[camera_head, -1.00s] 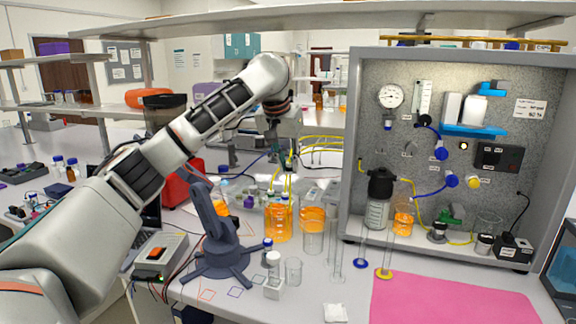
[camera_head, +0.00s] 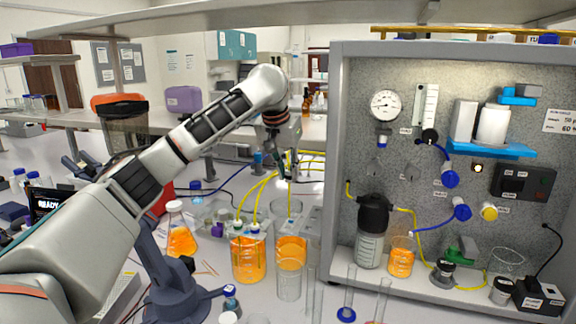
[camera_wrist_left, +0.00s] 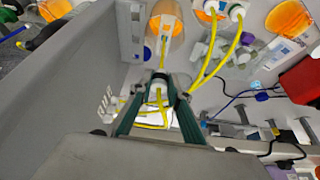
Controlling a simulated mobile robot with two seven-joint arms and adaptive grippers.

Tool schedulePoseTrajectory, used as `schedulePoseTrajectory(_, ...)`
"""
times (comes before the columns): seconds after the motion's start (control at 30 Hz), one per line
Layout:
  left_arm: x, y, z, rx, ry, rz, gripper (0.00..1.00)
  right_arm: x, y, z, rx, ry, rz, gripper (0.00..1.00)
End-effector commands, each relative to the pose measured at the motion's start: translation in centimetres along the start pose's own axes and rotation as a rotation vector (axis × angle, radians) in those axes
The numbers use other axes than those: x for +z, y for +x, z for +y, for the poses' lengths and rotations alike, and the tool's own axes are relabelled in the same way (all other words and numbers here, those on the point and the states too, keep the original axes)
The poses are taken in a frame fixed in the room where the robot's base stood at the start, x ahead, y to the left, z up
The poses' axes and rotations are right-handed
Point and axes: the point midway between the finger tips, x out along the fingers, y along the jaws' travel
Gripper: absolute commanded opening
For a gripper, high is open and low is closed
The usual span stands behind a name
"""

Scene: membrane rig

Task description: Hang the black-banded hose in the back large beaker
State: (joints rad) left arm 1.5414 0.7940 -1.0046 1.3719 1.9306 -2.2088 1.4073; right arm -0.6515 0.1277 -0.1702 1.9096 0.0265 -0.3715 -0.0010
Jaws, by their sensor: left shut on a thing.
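My left gripper (camera_head: 290,160) is above the orange-filled beakers, shut on a yellow hose (camera_head: 290,192). In the left wrist view its dark green fingers (camera_wrist_left: 158,90) close around the hose. The hose runs down from the fingers toward the right orange-filled beaker (camera_head: 291,250); I cannot tell how far its end is inside. A second orange-filled beaker (camera_head: 248,260) stands to its left, with yellow hoses on its white caps. My right gripper is not in view.
An empty glass beaker (camera_head: 289,285) stands in front of the right orange-filled beaker. The grey rig panel (camera_head: 336,150) rises close on the right. An orange flask (camera_head: 181,235) and a dark stand (camera_head: 170,290) are on the left. Glass cylinders stand at the front.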

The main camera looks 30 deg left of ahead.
Motion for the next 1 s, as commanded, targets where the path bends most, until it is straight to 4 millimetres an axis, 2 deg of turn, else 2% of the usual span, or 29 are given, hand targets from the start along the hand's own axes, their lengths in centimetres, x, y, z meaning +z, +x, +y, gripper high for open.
schedulePoseTrajectory(0.33, 1.8, 3.9, -0.1, 0.0, 0.0, 0.001, 0.0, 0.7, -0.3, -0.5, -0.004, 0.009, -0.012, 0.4)
schedulePoseTrajectory(1.0, 2.8, 6.4, -0.1, 0.0, -0.001, 0.003, 0.0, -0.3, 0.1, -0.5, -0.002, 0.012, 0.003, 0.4)
